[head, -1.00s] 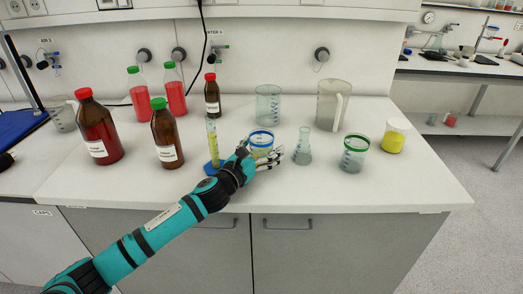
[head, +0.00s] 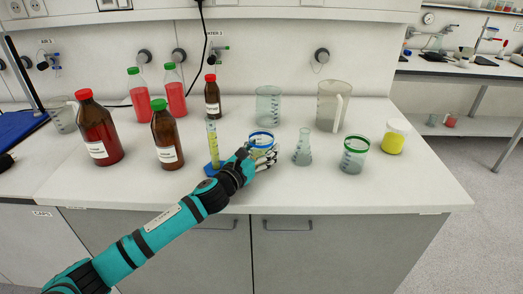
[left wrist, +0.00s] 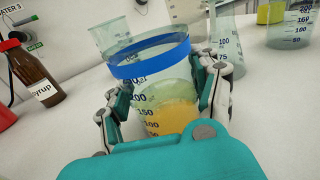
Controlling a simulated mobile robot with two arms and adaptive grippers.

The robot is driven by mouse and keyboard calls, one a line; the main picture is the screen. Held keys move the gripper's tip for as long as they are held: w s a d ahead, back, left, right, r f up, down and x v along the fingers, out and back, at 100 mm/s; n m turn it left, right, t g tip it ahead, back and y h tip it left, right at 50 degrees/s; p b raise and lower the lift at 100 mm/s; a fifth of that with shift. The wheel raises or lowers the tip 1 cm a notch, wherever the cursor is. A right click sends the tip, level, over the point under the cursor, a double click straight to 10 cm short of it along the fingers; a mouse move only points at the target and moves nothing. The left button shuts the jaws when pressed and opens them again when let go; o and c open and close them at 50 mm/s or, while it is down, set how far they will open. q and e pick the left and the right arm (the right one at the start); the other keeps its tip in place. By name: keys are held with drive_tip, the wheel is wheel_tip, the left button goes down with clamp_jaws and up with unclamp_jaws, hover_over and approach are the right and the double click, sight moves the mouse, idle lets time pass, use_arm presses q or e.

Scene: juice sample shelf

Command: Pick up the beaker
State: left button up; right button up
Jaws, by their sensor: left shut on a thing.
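The beaker (head: 261,137) has a blue band round its rim and yellow-orange liquid in it. It stands upright near the front middle of the bench, partly hidden by my gripper in the head view. In the left wrist view the beaker (left wrist: 155,85) sits between the two fingers, with the liquid low inside. My left gripper (head: 265,155) is shut on the beaker from the front, a finger on each side. I cannot tell whether the beaker's base touches the bench. My right gripper is not in view.
A conical flask (head: 303,150) stands close to the right, then a green-rimmed beaker (head: 354,158) and a yellow-filled jar (head: 394,138). A yellow-filled cylinder (head: 213,147) on a blue base stands close to the left. A clear beaker (head: 268,106) and a jug (head: 332,107) stand behind.

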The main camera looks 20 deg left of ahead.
sight(256, 146)
use_arm(q)
drive_tip(key=shift+r, duration=1.8)
drive_tip(key=shift+s+d, duration=0.15)
drive_tip(key=shift+s, duration=0.15)
drive_tip(key=s+d, duration=0.1)
drive_tip(key=s, duration=0.3)
drive_tip(key=s+d, duration=0.2)
drive_tip(key=s, duration=0.2)
drive_tip(key=s+d+r, duration=0.1)
drive_tip(key=s, duration=0.4)
drive_tip(key=shift+d+r, duration=0.1)
drive_tip(key=shift+d, duration=0.25)
drive_tip(key=r+p, duration=0.1)
drive_tip(key=s+r+p, duration=0.1)
drive_tip(key=r+p, duration=0.3)
drive_tip(key=shift+s+d+r, duration=0.15)
drive_tip(key=shift+s+d, duration=0.1)
